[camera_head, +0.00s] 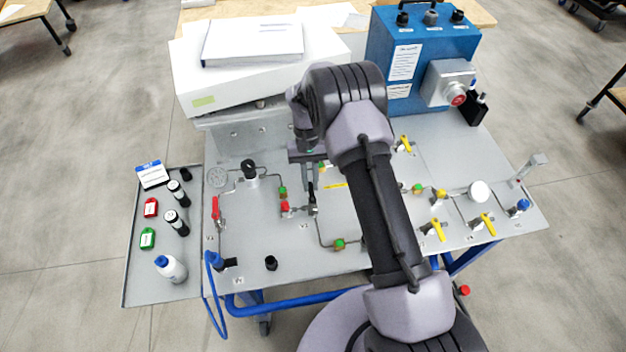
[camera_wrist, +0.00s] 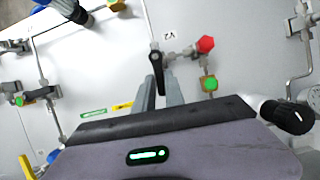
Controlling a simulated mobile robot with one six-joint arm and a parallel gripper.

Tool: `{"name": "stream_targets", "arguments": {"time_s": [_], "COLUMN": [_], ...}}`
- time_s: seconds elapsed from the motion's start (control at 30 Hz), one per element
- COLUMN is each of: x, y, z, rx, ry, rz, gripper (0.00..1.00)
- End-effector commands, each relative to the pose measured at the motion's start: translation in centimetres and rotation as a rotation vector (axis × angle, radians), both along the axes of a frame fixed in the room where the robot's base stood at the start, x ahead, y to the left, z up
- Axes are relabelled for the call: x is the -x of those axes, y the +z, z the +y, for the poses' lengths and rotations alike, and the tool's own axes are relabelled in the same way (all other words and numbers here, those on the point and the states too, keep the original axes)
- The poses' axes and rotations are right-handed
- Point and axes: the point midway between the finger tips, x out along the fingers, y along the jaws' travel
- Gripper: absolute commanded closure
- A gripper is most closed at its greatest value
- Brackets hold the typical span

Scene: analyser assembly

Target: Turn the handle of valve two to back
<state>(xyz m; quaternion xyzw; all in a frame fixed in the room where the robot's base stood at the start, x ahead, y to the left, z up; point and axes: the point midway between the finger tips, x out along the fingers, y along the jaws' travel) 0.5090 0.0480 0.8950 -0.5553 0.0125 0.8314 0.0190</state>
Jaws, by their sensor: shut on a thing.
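Valve two's black lever handle (camera_wrist: 157,68) is in the middle of the wrist view, next to a label that reads V2 (camera_wrist: 169,36). The two grey fingers of my gripper (camera_wrist: 160,92) are shut on the handle's free end, one on each side. In the wrist view the handle runs from its pivot down toward my gripper. In the head view valve two (camera_head: 313,207) is on the panel below my gripper (camera_head: 311,181), and the handle is partly hidden by the fingers.
A red knob (camera_wrist: 205,44) and a green-topped brass fitting (camera_wrist: 210,84) sit close beside the valve. Thin pipes run across the grey panel (camera_head: 290,255). A white analyser box (camera_head: 250,75) and a blue cabinet (camera_head: 455,45) stand behind. A side tray (camera_head: 135,280) holds bottles and tags.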

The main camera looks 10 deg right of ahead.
Motion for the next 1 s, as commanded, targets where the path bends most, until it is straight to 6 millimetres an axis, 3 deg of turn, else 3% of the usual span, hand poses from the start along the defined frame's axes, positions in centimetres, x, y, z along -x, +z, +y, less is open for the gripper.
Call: {"name": "stream_targets", "arguments": {"time_s": [0.7, 0.73, 0.8, 1.0], "x": [-0.03, -0.02, -0.02, -0.01], "y": [0.02, 0.03, 0.02, 0.00], "z": [0.27, 0.27, 0.27, 0.26], "rx": [0.000, 0.000, -0.001, 0.000], "ry": [0.062, 0.062, 0.061, 0.061], "rz": [-0.001, -0.001, -0.001, 0.000], "gripper": [1.00, 0.80, 0.66, 0.64]}}
